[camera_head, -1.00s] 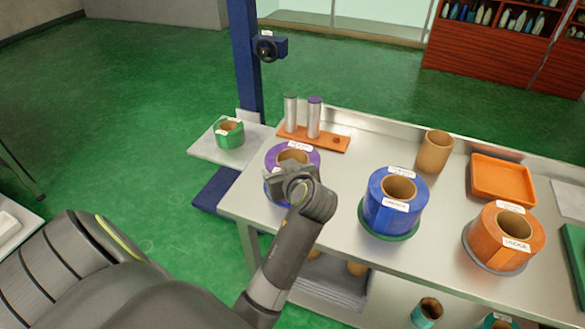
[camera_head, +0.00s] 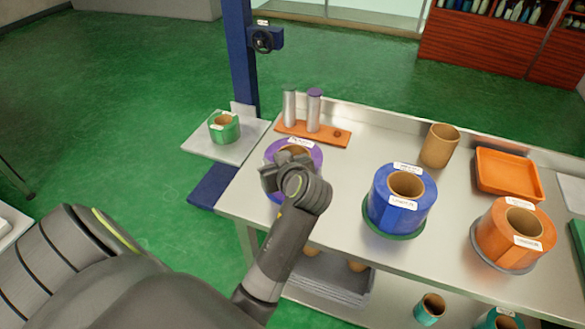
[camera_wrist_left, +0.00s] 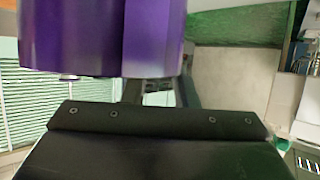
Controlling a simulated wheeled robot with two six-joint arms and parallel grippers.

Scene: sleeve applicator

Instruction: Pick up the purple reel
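The purple reel (camera_head: 311,154) stands at the left end of the steel table, with a brown core and a white label on top. My left gripper (camera_head: 285,168) is at its near side and overlaps it in the head view, hiding its front. In the left wrist view the purple reel (camera_wrist_left: 100,38) fills the upper left, very close to the camera. Dark finger parts show just below its edge, but the fingertips are hidden. I cannot tell whether they are closed on the reel. My right gripper is not in view.
A blue reel (camera_head: 380,203) and an orange reel (camera_head: 497,235) stand to the right on the table (camera_head: 345,190). An orange rack (camera_head: 330,137) with upright metal cylinders is behind the purple reel. A green roll (camera_head: 217,133) sits on a side plate at the left.

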